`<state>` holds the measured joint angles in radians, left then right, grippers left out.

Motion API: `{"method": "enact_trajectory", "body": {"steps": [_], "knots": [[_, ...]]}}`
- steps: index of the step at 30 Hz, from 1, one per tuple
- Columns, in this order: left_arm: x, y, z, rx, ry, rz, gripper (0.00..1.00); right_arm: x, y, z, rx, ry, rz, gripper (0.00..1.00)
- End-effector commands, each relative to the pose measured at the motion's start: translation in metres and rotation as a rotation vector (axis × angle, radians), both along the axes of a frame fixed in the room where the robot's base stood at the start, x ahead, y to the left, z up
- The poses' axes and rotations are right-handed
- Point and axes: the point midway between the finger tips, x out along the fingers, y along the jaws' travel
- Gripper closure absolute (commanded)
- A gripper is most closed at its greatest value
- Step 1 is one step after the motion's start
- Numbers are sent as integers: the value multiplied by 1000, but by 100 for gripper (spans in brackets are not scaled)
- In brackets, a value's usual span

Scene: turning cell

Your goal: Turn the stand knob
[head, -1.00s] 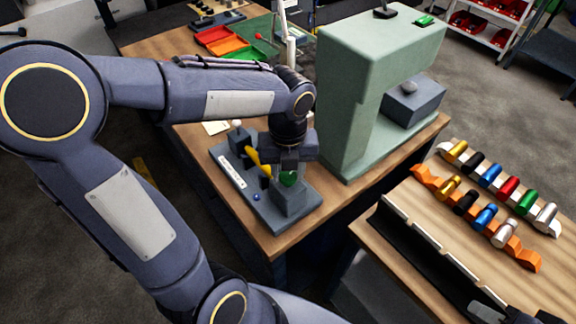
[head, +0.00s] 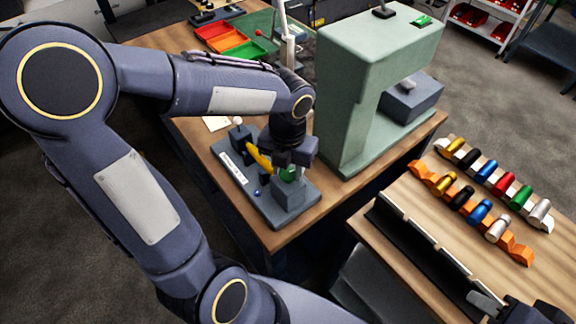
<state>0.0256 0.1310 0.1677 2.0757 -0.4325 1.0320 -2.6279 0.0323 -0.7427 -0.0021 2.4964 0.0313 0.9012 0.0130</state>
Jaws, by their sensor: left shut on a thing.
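The stand (head: 262,212) is a grey baseplate with upright blocks on the wooden table, in the middle of the head view. It carries a yellow bar (head: 259,158), a white label strip (head: 233,168) and a small blue button. The green knob (head: 287,174) is at the front block (head: 293,193). My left gripper (head: 289,166) points down over this block and is shut on the green knob, whose upper part it hides. My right gripper (head: 492,303) shows only partly at the lower right edge, and its jaws cannot be made out.
A pale green machine (head: 347,105) stands close to the right of the stand. Red, orange and green trays (head: 232,42) lie behind. The right-hand table holds orange and white racks (head: 437,181) with several coloured cylinders and a long black rail (head: 412,243).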

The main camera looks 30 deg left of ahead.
Motion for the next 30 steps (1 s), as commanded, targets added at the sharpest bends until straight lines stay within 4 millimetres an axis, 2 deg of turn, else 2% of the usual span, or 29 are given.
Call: {"method": "enact_trajectory", "body": {"steps": [8,9,13,23,26,30], "knots": [[1,0,1,1,-4,0,85,0,0,0,0,0,0,64],[1,0,1,1,-4,0,58,0,0,0,0,0,0,64],[1,0,1,0,-3,0,42,0,0,0,0,0,0,64],[1,0,3,0,-2,1,41,0,0,0,0,0,0,64],[1,0,14,0,-6,2,41,0,0,-1,0,0,0,64],[2,0,38,0,-8,1,41,0,0,-3,0,0,0,64]]}}
